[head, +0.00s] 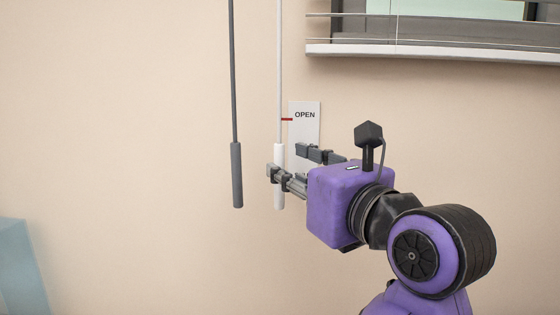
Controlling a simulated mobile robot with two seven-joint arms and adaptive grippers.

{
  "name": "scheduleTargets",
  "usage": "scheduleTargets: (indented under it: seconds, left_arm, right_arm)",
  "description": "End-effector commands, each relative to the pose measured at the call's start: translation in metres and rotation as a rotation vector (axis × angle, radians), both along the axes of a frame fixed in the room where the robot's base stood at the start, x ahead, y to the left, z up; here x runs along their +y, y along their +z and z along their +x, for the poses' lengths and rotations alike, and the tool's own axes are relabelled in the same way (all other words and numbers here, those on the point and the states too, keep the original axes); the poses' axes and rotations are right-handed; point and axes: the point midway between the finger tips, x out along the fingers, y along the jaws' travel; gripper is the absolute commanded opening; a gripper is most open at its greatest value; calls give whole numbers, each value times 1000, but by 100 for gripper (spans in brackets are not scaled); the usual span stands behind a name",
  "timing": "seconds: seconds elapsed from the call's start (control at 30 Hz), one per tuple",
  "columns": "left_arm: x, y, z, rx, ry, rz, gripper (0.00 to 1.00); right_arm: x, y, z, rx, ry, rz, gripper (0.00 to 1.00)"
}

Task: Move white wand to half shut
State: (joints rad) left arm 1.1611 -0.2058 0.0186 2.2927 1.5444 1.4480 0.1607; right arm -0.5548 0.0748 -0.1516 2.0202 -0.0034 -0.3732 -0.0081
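The white wand (279,152) hangs upright against the wall, a thin rod with a thicker handle at its lower end. A red mark (287,119) on the rod points right, level with the word OPEN on a white label (305,108). The label's lower part is partly hidden by my gripper.
A grey wand (237,175) hangs just left of the white one. A window with blind slats and a white sill (430,50) is at the upper right. A pale blue object (20,265) stands at the lower left. The wall between is bare.

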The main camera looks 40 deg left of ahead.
Motion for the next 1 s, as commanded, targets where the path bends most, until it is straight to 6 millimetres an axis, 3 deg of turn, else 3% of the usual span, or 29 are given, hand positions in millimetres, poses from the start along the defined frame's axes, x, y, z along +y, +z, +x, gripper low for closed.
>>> scheduleTargets:
  seconds: [0.1,0.3,0.63,0.9,1.0]
  left_arm:
    - [19,3,7,-1,3,3,33]
    - [37,1,17,1,2,3,33]
    - [41,0,19,1,0,2,33]
    - [41,0,19,1,0,3,0]
    - [41,0,19,1,0,3,0]
  right_arm:
    - [0,3,0,0,-2,1,0]
    - [0,6,0,-2,-3,3,0]
    - [0,6,0,-1,-3,3,0]
    - [0,6,-1,-1,-3,3,0]
    - [0,6,-1,0,-3,3,0]
